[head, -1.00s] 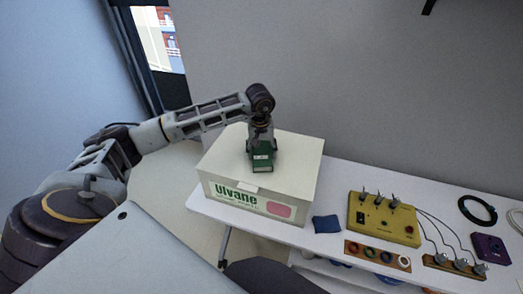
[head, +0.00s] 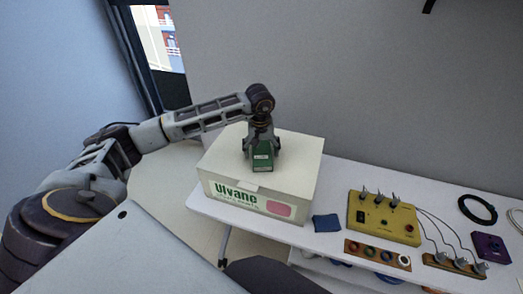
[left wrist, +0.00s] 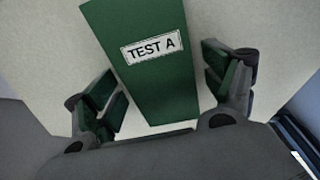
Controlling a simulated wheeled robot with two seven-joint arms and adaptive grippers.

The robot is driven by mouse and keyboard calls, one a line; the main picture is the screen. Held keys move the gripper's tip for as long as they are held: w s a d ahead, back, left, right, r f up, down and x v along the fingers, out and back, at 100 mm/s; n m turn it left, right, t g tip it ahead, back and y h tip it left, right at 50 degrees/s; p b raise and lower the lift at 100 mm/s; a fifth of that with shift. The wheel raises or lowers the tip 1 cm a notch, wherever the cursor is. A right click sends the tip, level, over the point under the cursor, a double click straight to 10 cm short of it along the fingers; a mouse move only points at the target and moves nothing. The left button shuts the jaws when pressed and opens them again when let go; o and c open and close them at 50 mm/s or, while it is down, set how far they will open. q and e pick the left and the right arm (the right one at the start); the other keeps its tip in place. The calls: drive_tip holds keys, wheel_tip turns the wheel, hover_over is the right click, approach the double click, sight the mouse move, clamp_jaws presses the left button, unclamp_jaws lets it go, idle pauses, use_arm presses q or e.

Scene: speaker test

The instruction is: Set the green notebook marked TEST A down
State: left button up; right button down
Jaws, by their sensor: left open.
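The green notebook (head: 262,162) with a white label lies on top of the white Ulvane box (head: 298,160). In the left wrist view the notebook (left wrist: 150,85) shows its label reading TEST A. My left gripper (head: 261,153) is just above the box top at the notebook. It also shows in the left wrist view (left wrist: 160,88), with its fingers spread on either side of the notebook and gaps between them and its edges. The notebook's far end is cut off in the wrist view. My right gripper is not in view.
The box stands at the left end of a white table (head: 345,176). To its right are a dark blue cloth (head: 327,223), a yellow panel with switches (head: 383,219), a strip of rings (head: 377,254), a black cable coil (head: 477,209) and a purple device (head: 490,247).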

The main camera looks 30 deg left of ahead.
sight(261, 153)
use_arm(q)
drive_tip(key=shift+r, duration=0.2)
wheel_tip(261, 153, up, 12)
drive_tip(key=s+b, duration=0.1)
drive_tip(key=shift+d, duration=0.2)
idle(0.5)
drive_tip(key=shift+s+f, duration=0.1)
idle(0.4)
